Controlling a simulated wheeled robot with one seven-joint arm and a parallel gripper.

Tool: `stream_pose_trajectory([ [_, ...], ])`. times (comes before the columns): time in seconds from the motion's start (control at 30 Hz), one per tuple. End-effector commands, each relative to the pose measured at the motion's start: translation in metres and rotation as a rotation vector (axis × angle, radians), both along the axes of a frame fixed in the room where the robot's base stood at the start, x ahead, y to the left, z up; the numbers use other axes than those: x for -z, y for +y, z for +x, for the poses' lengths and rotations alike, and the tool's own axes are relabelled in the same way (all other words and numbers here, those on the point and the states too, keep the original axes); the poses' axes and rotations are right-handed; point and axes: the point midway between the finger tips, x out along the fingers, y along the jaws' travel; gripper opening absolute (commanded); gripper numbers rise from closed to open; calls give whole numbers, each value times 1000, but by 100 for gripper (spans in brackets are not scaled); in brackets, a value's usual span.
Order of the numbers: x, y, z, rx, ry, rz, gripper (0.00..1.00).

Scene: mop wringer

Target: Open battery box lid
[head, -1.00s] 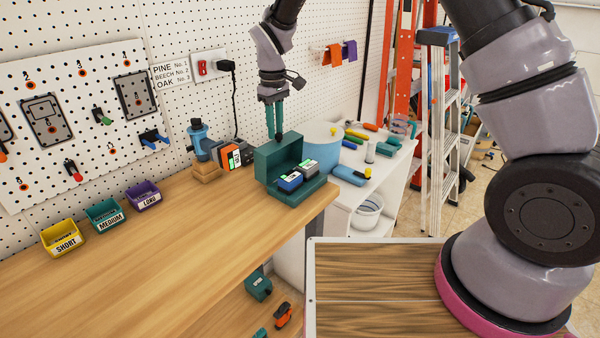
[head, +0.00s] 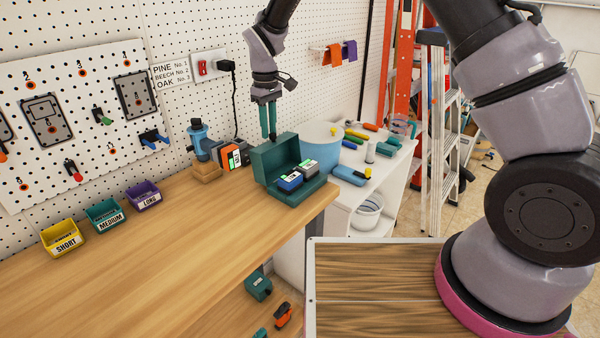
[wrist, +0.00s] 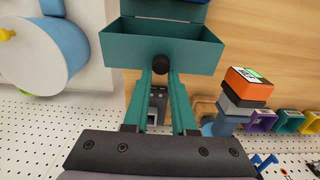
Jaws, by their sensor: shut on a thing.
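The teal battery box (head: 313,193) stands near the right end of the workbench, with blue and grey batteries (head: 290,182) in it. Its teal lid (head: 274,160) is raised and stands roughly upright at the back of the box. My gripper (head: 268,136) is at the lid's upper part, fingers pointing down. In the wrist view the lid (wrist: 190,54) fills the upper middle, and a dark round knob (wrist: 160,64) on it sits between my teal fingertips (wrist: 160,74). My gripper is shut on this knob. The box interior is mostly hidden in the wrist view.
An orange and grey battery stack (head: 232,155) stands close left of the box. The pegboard wall (head: 300,95) is right behind. A round blue-sided container (head: 322,138) stands beyond the box. The bench front (head: 170,240) is clear.

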Motion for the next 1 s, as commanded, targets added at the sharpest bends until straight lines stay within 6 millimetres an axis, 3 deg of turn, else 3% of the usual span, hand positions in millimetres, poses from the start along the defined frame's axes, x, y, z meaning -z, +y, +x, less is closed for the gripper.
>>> stream_pose_trajectory([
  [0.77, 12, 19, 15, -1, -2, 1, 3],
  [0.8, 12, 19, 15, -1, -2, 1, 36],
  [0.87, 12, 19, 15, -1, -2, 1, 59],
  [1.0, 12, 19, 15, 0, -1, 0, 60],
])
